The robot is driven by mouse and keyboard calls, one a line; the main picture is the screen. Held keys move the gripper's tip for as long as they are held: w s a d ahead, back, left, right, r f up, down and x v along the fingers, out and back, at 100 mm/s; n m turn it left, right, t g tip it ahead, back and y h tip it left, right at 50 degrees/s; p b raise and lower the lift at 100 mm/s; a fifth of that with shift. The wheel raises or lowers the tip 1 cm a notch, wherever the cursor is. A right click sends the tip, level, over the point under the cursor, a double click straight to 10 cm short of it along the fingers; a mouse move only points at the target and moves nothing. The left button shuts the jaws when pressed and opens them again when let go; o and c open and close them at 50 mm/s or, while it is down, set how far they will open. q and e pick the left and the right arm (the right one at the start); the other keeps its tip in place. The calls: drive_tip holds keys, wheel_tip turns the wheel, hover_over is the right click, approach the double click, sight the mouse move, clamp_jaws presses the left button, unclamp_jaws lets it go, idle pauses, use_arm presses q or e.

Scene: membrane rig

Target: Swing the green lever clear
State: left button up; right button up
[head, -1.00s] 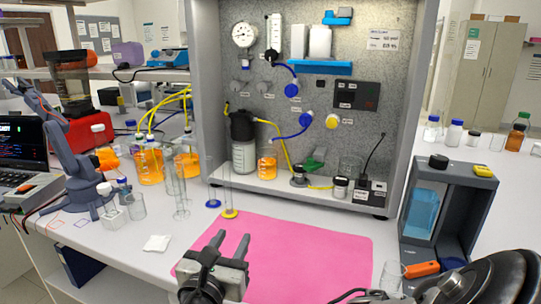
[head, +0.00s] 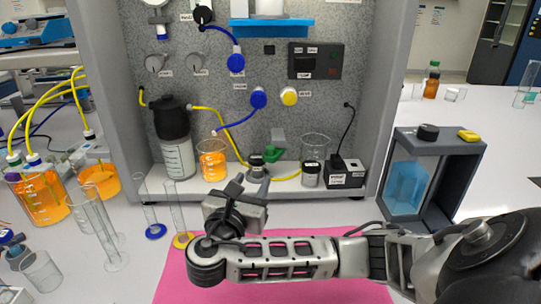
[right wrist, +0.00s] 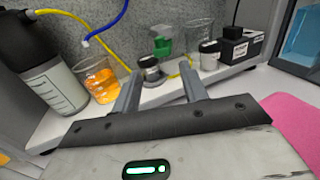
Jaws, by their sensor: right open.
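The green lever (head: 275,149) stands on the ledge at the foot of the membrane rig, behind a small round metal fitting with a dark cap (head: 257,168). In the right wrist view the lever (right wrist: 161,46) shows beyond my fingers, above and just right of the capped fitting (right wrist: 150,68). My right gripper (head: 246,186) is open and empty, in front of the ledge with its fingers pointing at the fitting. The lever is a short way beyond the fingertips (right wrist: 158,80), apart from them. My left gripper is not in view.
An orange-filled beaker (head: 212,160) and a dark-capped bottle (head: 177,145) stand left of the lever. A clear beaker (head: 316,146), a small jar (head: 311,174) and a black box (head: 344,171) stand right. Yellow tubing (head: 226,133) runs behind the fitting. Glass cylinders (head: 97,225) stand at left.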

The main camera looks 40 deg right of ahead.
sight(270, 154)
drive_tip(key=p+x, duration=0.1)
drive_tip(key=x, duration=1.1)
drive_tip(key=shift+c, duration=0.2)
drive_tip(key=shift+s, duration=0.1)
drive_tip(key=c, duration=0.6)
